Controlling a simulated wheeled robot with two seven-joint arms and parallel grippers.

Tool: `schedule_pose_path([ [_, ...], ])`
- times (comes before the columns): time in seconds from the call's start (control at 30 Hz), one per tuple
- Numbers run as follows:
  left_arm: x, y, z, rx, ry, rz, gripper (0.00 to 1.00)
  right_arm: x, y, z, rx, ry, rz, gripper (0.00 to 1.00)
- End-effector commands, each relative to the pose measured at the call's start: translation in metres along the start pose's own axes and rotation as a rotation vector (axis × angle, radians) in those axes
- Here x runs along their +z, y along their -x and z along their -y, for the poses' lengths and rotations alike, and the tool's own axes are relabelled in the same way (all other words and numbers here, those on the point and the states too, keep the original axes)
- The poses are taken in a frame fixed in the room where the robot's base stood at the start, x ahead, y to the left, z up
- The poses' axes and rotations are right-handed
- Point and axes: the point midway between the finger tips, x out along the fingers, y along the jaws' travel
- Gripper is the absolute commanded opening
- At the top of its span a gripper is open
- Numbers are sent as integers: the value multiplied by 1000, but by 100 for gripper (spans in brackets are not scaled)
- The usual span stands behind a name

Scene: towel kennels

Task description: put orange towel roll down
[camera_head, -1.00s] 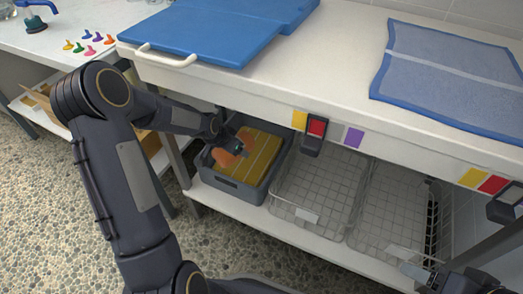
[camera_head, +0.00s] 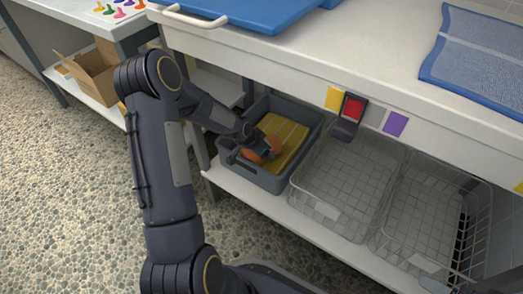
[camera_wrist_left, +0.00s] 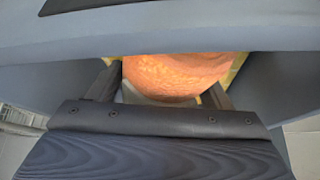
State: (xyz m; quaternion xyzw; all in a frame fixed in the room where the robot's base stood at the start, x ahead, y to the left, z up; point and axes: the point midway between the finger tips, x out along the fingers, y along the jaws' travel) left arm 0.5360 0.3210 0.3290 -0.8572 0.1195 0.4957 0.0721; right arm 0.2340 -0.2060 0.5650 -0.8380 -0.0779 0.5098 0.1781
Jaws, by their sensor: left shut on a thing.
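An orange towel roll (camera_head: 264,148) is inside the grey bin (camera_head: 262,181) on the lower shelf. My left gripper (camera_head: 256,145) reaches down into this bin and is shut on the roll. In the left wrist view the roll (camera_wrist_left: 175,76) sits between the two fingers (camera_wrist_left: 168,92). A yellow towel (camera_head: 288,146) lies in the same bin, beside and behind the roll. I cannot tell whether the roll touches the bin's floor. My right gripper (camera_head: 436,286) shows only in part at the bottom right edge, and its jaws are not clear.
Two wire baskets (camera_head: 341,172) stand right of the bin and look empty. The counter's front edge (camera_head: 300,70) overhangs the shelf, with yellow, red and purple labels. A blue towel (camera_head: 478,65) lies on top. A cardboard box (camera_head: 97,75) is at the left.

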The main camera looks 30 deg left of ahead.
Motion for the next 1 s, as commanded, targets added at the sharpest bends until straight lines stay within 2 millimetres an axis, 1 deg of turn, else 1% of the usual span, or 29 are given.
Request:
schedule_pose_path([
  [0.1, -1, 1, 0, 0, 0, -1, 47, 0, 1, 0, 0, 0, 0, 67],
  [0.27, 1, -3, 0, 0, 0, -1, 47, 0, 1, 0, 0, 0, 0, 67],
  [0.3, 2, -4, 0, 0, 0, -1, 73, 0, 1, 0, 0, 0, 0, 67],
  [0.47, 2, -3, 0, 0, 0, -1, 94, 0, 1, 0, 0, 0, 0, 67],
  [0.73, 1, -3, 0, 0, 0, -1, 95, 0, 1, 0, 0, 0, 0, 67],
  [0.83, -1, 1, 0, -1, -1, -2, 95, 0, 1, 0, 0, 0, 0, 67],
  [0.97, -3, 23, 1, -1, 2, -2, 95, -6, 11, 5, 0, 0, 0, 67],
  [1.0, -4, 32, 1, -2, 1, -3, 95, -7, 14, 7, 0, 0, 0, 67],
])
